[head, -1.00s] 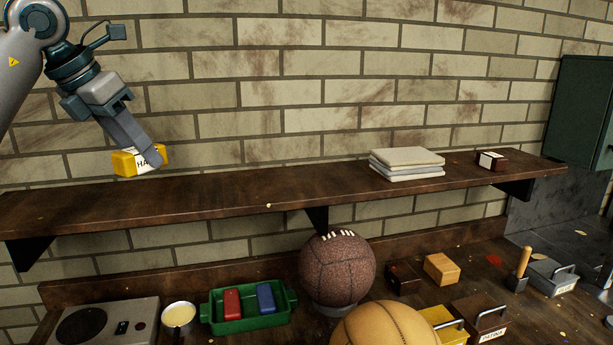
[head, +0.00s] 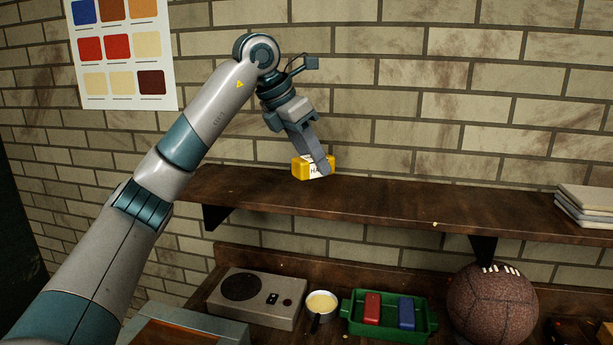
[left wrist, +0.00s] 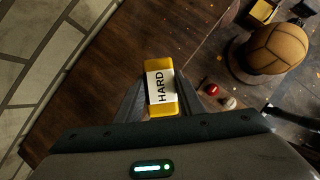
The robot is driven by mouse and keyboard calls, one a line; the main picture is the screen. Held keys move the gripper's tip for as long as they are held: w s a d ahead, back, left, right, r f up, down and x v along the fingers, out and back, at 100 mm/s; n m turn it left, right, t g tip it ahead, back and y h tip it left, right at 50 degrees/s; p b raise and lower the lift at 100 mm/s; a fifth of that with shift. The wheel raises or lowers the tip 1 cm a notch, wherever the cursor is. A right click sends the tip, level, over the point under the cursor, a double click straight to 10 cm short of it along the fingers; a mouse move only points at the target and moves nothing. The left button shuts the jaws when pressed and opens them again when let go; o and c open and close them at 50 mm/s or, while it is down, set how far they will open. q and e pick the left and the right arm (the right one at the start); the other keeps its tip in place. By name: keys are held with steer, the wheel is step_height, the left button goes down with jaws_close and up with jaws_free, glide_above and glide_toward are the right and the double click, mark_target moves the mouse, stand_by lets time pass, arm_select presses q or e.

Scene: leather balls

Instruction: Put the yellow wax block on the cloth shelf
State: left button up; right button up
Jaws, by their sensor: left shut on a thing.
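The yellow wax block (head: 301,168) has a white label; in the left wrist view the block (left wrist: 167,108) reads "HARD". My left gripper (head: 318,170) is shut on it, with a finger on each side in the left wrist view. The block is at the left part of the wooden wall shelf (head: 390,205), seemingly just above it; I cannot tell whether it touches. A stack of folded cloths (head: 588,203) lies on the same shelf at the right edge of the head view. My right gripper is not in view.
Below the shelf, the bench holds a hot plate (head: 258,298), a small pot (head: 321,303), a green tray (head: 429,325) with a red and a blue block, and a brown laced ball (head: 492,303). The shelf is bare between the wax block and the cloths.

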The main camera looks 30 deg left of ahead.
arm_select(q)
steer(key=w+a+f+p, duration=0.1)
steer(key=w+a, duration=0.1)
steer(key=w+a+f+p, duration=0.1)
steer(key=w+a+f, duration=0.1)
steer(key=shift+a+f, duration=0.3)
steer(key=shift+a, duration=0.05)
steer(key=shift+f+p, duration=0.9)
steer(key=shift+f, duration=1.05)
steer(key=shift+d+f, duration=0.1)
